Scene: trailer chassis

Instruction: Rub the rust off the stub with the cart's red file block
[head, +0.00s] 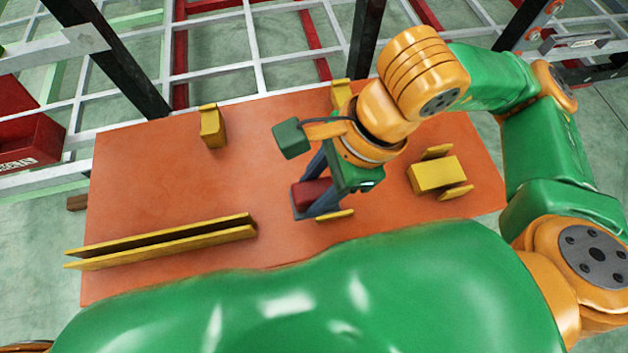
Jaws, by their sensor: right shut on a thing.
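My right gripper (316,206) is shut on the red file block (312,192), with its dark fingers on either side of the block. It points down over the cart's orange top (180,190), close beside a small yellow strip (336,216). I cannot tell whether the block touches the top or is raised off it. I cannot make out the rusty stub in this view. My left gripper is not in view.
The cart top also bears a yellow post (212,127), a long yellow channel (165,241) and a yellow block (437,175) between two strips. Behind it stand dark uprights (110,55) and a pale grid frame. A red box (25,130) is at the left.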

